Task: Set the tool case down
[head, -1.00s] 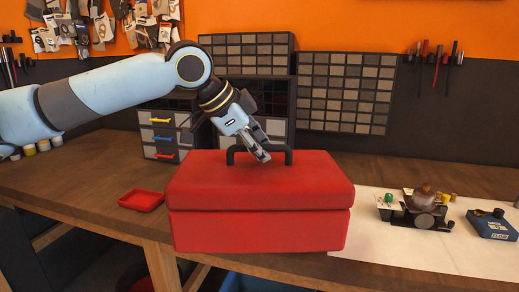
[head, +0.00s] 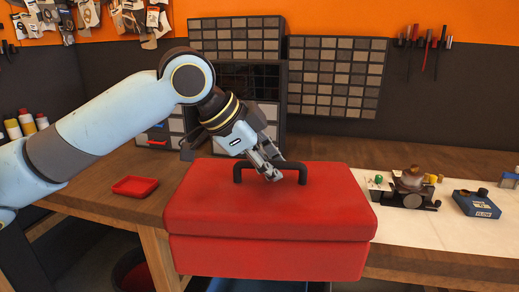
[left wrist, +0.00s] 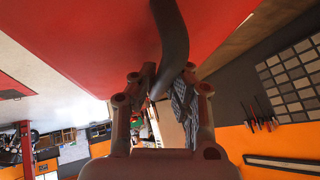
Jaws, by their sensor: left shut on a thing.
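The red tool case (head: 270,225) is upright at the front edge of the wooden bench, its lid closed and its front face hanging past the edge. Its black handle (head: 240,171) stands up from the lid. My left gripper (head: 271,174) is above the lid, shut on the handle. In the left wrist view the dark handle (left wrist: 172,35) runs down between the fingers, with the red case (left wrist: 85,35) behind it. The underside of the case is hidden, so I cannot tell whether it touches the bench. My right gripper is in neither view.
A small red tray (head: 135,187) lies left of the case. A white sheet (head: 440,235) at the right carries a metal part (head: 410,190) and a blue box (head: 477,204). Drawer cabinets (head: 335,75) stand behind. Bare bench (head: 60,190) shows at the left.

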